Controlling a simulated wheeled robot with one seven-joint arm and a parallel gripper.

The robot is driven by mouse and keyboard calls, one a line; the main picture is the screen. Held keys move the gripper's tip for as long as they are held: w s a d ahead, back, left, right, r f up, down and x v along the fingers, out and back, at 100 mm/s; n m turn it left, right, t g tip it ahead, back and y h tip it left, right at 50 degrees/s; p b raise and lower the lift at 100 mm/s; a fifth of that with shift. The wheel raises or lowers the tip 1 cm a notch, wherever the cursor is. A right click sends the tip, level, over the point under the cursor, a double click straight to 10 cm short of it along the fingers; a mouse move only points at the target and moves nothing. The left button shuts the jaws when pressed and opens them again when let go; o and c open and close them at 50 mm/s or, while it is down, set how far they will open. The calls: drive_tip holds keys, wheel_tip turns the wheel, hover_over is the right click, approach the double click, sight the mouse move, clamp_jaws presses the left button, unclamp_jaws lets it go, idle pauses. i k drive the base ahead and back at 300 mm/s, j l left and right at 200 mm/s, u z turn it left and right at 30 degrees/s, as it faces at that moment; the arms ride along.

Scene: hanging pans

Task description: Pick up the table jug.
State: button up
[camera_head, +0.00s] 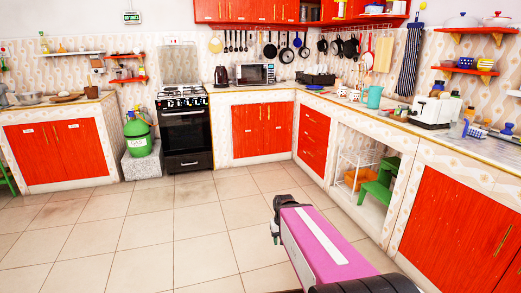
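A teal jug (375,97) stands upright on the right-hand counter, near its front edge. It is the one thing in view that looks like the table jug; a handle seems to show on its right side. My arm, with a pink and white link, reaches in from the bottom of the picture over the floor. My gripper (276,229) seems to be the dark and grey part at its far end, well below and left of the jug and apart from it. Its fingers are too small and partly hidden to tell if they are open.
The right-hand counter (428,138) also holds a white toaster (436,110), patterned cups (354,95) left of the jug, and several jars. Under it, a green step stool (380,185) stands in an open bay. The tiled floor (150,235) left of my arm is clear.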

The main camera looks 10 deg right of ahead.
sight(374, 93)
drive_tip(key=i+z, duration=0.15)
drive_tip(key=i, duration=0.3)
drive_tip(key=i+j+z, duration=0.2)
drive_tip(key=i, duration=0.25)
drive_tip(key=i+j+z, duration=0.15)
drive_tip(key=i, duration=0.3)
drive_tip(key=i+j+z, duration=0.15)
drive_tip(key=i, duration=0.25)
